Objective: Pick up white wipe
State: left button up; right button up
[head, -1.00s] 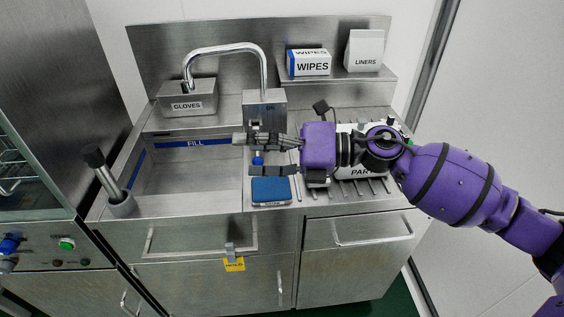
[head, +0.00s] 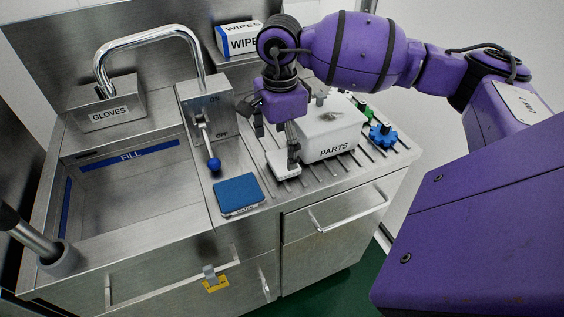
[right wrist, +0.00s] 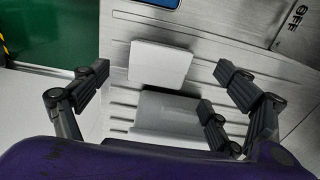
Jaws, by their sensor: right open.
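The white wipe (head: 284,171) is a small flat white square lying on the ribbed steel drainboard, just left of the PARTS box. In the right wrist view the wipe (right wrist: 160,64) lies flat between my spread fingers, apart from them and closer to the blue pad's side than the box. My right gripper (head: 276,146) points down over the wipe, open and empty; one finger overlaps the wipe's right side in the head view. Its fingers also show in the right wrist view (right wrist: 155,82). My left gripper is not in view.
The white PARTS box (head: 330,136) stands close right of the wipe. A blue pad (head: 238,194) lies to the left, near a blue-knobbed lever (head: 213,164). Blue (head: 383,135) and green gears lie right of the box. The sink (head: 130,195) and faucet (head: 150,38) are farther left.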

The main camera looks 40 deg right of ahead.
aim_at(280, 162)
notch_tip(280, 162, down, 4)
jog(key=shift+s+r, duration=0.1)
jog(key=shift+f, duration=0.3)
jog(key=c, duration=0.9)
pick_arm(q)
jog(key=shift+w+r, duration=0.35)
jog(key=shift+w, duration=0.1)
pick_arm(e)
jog(key=shift+r, duration=0.15)
jog(key=shift+r, duration=0.65)
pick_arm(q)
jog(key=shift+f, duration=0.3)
pick_arm(e)
jog(key=s+a+r, duration=0.1)
jog(key=s+r, duration=0.2)
jog(key=s, duration=0.1)
jog(key=s+a+r, duration=0.2)
jog(key=s+r, duration=0.2)
jog(key=s+a+r, duration=0.1)
jog(key=s+r, duration=0.3)
jog(key=s, duration=0.1)
jog(key=shift+s+a+r, duration=0.1)
jog(key=shift+a+r, duration=0.1)
jog(key=shift+r, duration=0.05)
